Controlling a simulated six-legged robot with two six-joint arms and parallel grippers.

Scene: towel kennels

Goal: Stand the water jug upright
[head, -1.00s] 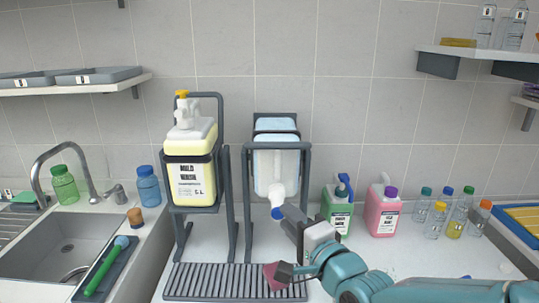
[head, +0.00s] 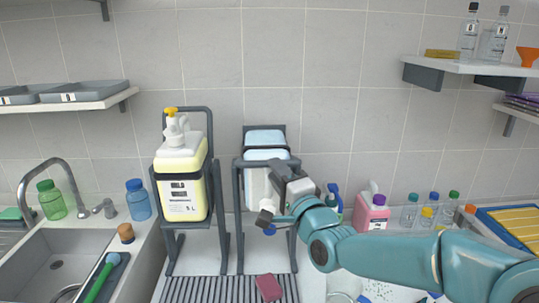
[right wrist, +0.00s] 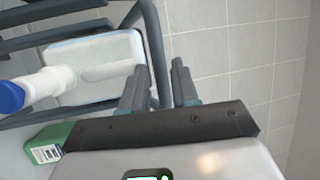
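The water jug (head: 255,188) is pale blue-white and hangs upside down in the right-hand dark grey rack (head: 239,215). Its white neck and blue cap (head: 269,230) point down. My right gripper (head: 277,168) is in front of the jug's right side and hides part of it. In the right wrist view the jug (right wrist: 95,60) lies left of the fingers, its blue cap (right wrist: 10,97) at the left edge. The fingers (right wrist: 160,78) are apart, with a rack bar (right wrist: 155,45) showing near the gap; I cannot tell whether they touch it. My left gripper is out of view.
A yellow jug (head: 180,185) stands in the left rack. Below is a slatted drip tray (head: 205,290) with a dark red sponge (head: 268,287). A green bottle (right wrist: 47,143) and a pink bottle (head: 371,212) stand to the right. The sink (head: 65,258) is at left.

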